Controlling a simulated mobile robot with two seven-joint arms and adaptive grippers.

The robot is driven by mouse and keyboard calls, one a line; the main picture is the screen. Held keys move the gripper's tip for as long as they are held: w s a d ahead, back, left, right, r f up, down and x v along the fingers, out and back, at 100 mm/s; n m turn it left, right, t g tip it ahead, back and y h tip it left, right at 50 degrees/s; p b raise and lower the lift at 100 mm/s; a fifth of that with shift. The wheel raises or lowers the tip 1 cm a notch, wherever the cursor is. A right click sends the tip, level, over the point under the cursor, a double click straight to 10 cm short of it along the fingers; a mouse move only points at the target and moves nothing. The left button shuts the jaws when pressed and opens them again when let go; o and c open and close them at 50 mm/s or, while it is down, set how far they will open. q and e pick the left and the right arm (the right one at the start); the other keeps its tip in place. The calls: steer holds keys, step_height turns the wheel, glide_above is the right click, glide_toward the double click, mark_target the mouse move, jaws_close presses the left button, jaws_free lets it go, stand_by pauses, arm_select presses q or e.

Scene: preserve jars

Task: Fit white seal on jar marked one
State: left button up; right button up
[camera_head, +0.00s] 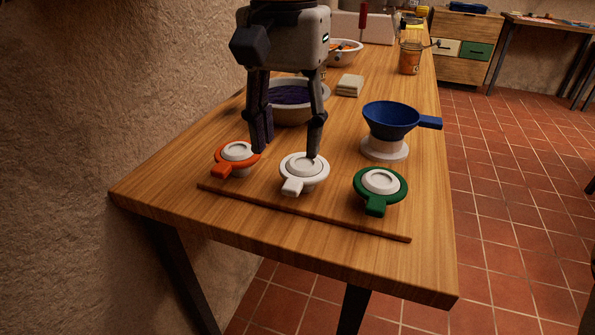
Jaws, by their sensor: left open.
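The white seal (292,187), a ring with a short handle and a pale round centre, rests near the front of the wooden table, between an orange seal (222,168) and a green seal (376,206). My left gripper (288,152) points down with its fingers spread, open and empty. Its right fingertip is over or just behind the white seal's back edge; I cannot tell if they touch. Its left fingertip is near the orange seal. A jar (410,60) with an orange label stands far back on the right; its mark is too small to read. My right gripper is not in view.
A bowl of dark purple contents (291,115) stands behind the gripper. A blue funnel (391,119) on a white base stands right of it. A folded cloth (349,86) and another bowl (345,56) are farther back. A thin wooden strip (300,213) runs before the seals.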

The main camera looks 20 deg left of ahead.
mark_target(290, 187)
arm_select(q)
steer(key=f, duration=0.7)
steer(key=shift+w+f, duration=0.2)
steer(key=shift+f, duration=0.1)
steer(key=c, duration=1)
